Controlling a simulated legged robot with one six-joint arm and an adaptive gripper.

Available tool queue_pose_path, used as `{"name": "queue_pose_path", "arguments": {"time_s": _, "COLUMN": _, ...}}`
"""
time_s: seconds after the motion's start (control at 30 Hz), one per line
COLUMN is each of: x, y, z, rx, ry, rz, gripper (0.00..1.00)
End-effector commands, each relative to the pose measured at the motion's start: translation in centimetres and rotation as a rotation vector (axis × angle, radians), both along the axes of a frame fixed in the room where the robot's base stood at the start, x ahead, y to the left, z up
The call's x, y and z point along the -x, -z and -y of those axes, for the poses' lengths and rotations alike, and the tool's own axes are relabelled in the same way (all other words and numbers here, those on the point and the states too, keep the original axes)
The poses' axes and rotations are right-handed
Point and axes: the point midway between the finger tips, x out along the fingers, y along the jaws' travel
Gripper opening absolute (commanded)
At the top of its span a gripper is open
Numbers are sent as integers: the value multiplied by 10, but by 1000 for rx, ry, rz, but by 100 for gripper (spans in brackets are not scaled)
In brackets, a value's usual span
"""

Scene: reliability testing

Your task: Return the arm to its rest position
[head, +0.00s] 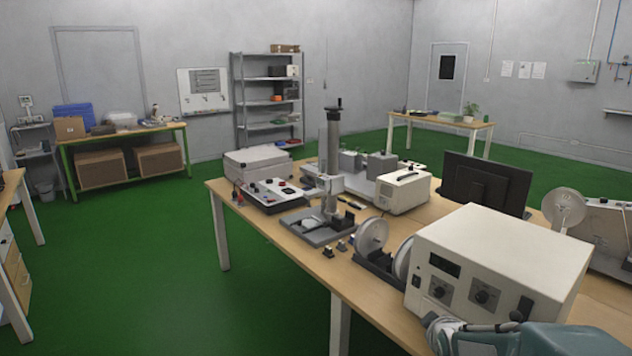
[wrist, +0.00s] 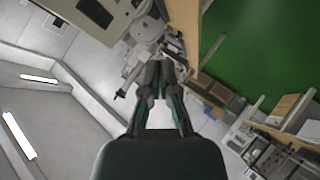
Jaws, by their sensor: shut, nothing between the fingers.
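My gripper (wrist: 160,76) shows in the wrist view, its dark fingers closed together in the middle of the picture with nothing between them. Behind it, the wrist view shows the room strongly tilted, with ceiling lamps at the left and green floor at the upper right. In the head view, a teal and grey part of my arm (head: 560,341) is at the bottom right corner, in front of the bench's white instrument box. The fingers cannot be made out in the head view.
A wooden bench (head: 312,272) carries a large white instrument box (head: 510,258), a black monitor (head: 487,183), a test stand (head: 333,150) and reels. The box is close beside my arm in the picture. Green floor (head: 150,270) is clear at the left. Shelves (head: 270,98) stand at the back wall.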

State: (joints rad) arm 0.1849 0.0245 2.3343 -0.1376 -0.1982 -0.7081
Motion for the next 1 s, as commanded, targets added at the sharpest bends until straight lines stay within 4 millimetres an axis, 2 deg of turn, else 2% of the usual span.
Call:
{"name": "queue_pose_path", "arguments": {"time_s": 0.03, "x": 13, "y": -13, "z": -8, "rx": -40, "ry": 22, "rz": -15, "gripper": 0}}
{"name": "queue_pose_path", "arguments": {"time_s": 0.1, "x": 31, "y": -24, "z": -16, "rx": -100, "ry": 63, "rz": -52, "gripper": 0}}
{"name": "queue_pose_path", "arguments": {"time_s": 0.3, "x": 92, "y": -48, "z": -40, "rx": -271, "ry": 183, "rz": -156, "gripper": 0}}
{"name": "queue_pose_path", "arguments": {"time_s": 0.5, "x": 161, "y": -64, "z": -63, "rx": -430, "ry": 311, "rz": -265, "gripper": 0}}
{"name": "queue_pose_path", "arguments": {"time_s": 0.7, "x": 224, "y": -69, "z": -79, "rx": -550, "ry": 425, "rz": -367, "gripper": 0}}
{"name": "queue_pose_path", "arguments": {"time_s": 0.83, "x": 244, "y": -69, "z": -83, "rx": -583, "ry": 464, "rz": -404, "gripper": 0}}
{"name": "queue_pose_path", "arguments": {"time_s": 1.0, "x": 248, "y": -68, "z": -84, "rx": -589, "ry": 473, "rz": -413, "gripper": 0}}
